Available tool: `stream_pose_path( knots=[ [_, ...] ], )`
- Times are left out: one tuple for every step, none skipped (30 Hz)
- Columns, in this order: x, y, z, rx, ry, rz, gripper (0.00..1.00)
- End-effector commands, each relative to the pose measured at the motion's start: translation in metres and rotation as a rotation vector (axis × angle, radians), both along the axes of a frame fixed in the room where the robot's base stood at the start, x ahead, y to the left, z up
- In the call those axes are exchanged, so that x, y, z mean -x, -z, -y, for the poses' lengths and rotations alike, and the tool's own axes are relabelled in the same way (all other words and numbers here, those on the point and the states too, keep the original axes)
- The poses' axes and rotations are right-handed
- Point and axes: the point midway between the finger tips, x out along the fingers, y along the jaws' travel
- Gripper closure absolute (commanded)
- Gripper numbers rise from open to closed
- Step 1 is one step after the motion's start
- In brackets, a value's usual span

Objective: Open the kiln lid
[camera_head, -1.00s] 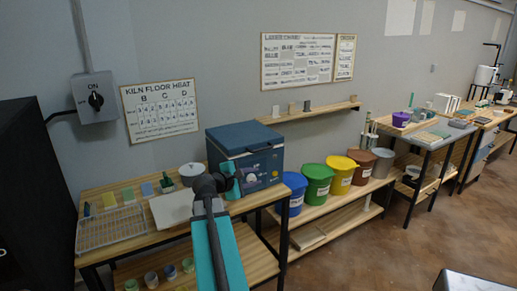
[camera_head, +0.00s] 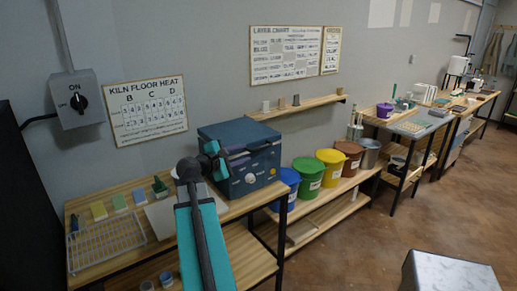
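The kiln (camera_head: 262,172) is a blue box with a dark blue lid (camera_head: 238,136), standing on the right end of the wooden table. The lid looks down; a dark band shows under its front edge, and I cannot tell if there is a gap. My arm reaches up from the bottom of the view. My gripper (camera_head: 217,158), with teal parts, is at the kiln's left front, close to the lid's edge. Whether it touches the kiln is unclear. Its fingers are small and partly hidden, so its opening cannot be made out.
A wire rack (camera_head: 105,245) and several coloured tiles lie on the table's left. A white board (camera_head: 160,220) is partly behind my arm. Coloured buckets (camera_head: 309,175) stand right of the kiln. A pale-topped block (camera_head: 452,274) is at lower right. Open floor lies between.

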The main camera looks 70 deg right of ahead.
Motion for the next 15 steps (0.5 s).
stream_pose_path(
  knots=[
    [0.000, 0.000, 0.000, 0.000, 0.000, 0.000, 0.71],
    [0.000, 0.000, 0.000, 0.000, 0.000, 0.000, 0.71],
    [0.000, 0.000, 0.000, 0.000, 0.000, 0.000, 0.71],
    [0.000, 0.000, 0.000, 0.000, 0.000, 0.000, 0.71],
    [0.000, 0.000, 0.000, 0.000, -0.001, 0.000, 0.71],
    [0.000, 0.000, 0.000, 0.000, 0.000, 0.000, 0.71],
    [0.000, 0.000, 0.001, 0.000, 0.000, 0.000, 0.71],
    [0.000, 0.000, 0.002, 0.000, 0.000, 0.000, 0.71],
    [0.000, 0.000, 0.003, 0.000, 0.000, 0.000, 0.71],
    [0.000, 0.001, 0.005, 0.000, 0.000, 0.000, 0.71],
    [0.001, 0.001, 0.006, -0.001, 0.001, 0.000, 0.71],
    [0.001, 0.001, 0.009, 0.000, 0.000, 0.000, 0.71],
    [0.002, 0.001, 0.011, 0.000, -0.001, 0.000, 0.71],
    [0.002, 0.002, 0.014, 0.000, -0.001, 0.001, 0.71],
    [0.003, 0.002, 0.018, 0.000, 0.000, 0.001, 0.71]
  ],
)
